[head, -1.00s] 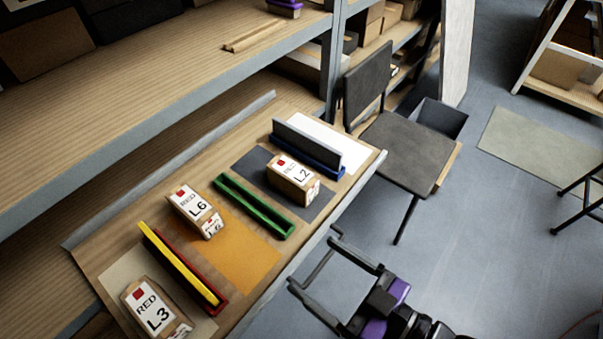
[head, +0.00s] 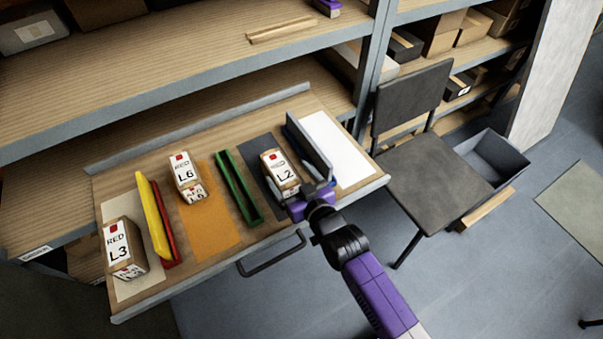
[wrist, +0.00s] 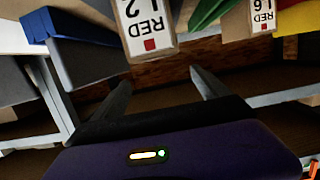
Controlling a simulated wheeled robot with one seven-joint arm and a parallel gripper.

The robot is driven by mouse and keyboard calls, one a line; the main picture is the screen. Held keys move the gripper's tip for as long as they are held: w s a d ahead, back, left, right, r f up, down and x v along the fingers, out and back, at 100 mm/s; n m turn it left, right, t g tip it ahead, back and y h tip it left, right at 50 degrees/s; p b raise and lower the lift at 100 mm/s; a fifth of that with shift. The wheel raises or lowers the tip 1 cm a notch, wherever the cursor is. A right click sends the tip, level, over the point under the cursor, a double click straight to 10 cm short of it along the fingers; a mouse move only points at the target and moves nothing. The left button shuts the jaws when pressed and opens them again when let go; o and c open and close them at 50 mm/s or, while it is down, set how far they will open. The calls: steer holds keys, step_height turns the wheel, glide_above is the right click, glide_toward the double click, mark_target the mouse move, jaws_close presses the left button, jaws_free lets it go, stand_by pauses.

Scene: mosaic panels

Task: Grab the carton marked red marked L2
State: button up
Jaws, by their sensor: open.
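The carton marked RED L2 (head: 277,163) stands on the dark grey panel of the tray-like table, its white label and red square facing up. In the wrist view the L2 carton (wrist: 148,35) is at the top, ahead of the gap between my fingers. My gripper (head: 308,197) is at the table's front edge, close to the carton's front right in the head view. In the wrist view my gripper (wrist: 160,88) has its two fingers apart with nothing between them. Whether a fingertip touches the carton cannot be told.
A blue-based grey divider (head: 308,148) stands right of L2, a green divider (head: 238,188) left. The L6 carton (head: 184,172) is on orange, the L3 carton (head: 120,245) far left beside yellow and red dividers. A chair (head: 425,175) stands right.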

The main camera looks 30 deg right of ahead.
mark_target(283, 173)
steer(key=shift+s+d+f+g, duration=0.15)
steer(key=shift+s+f, duration=0.1)
steer(key=shift+f, duration=0.3)
steer(key=shift+s+a+f+g, duration=0.1)
steer(key=shift+s+f+g, duration=0.1)
steer(key=shift+f, duration=0.35)
steer(key=shift+p+x, duration=0.4)
steer(key=shift+x, duration=3.5)
steer(key=shift+f, duration=0.1)
steer(key=shift+c, duration=0.4)
steer(key=c, duration=1.8)
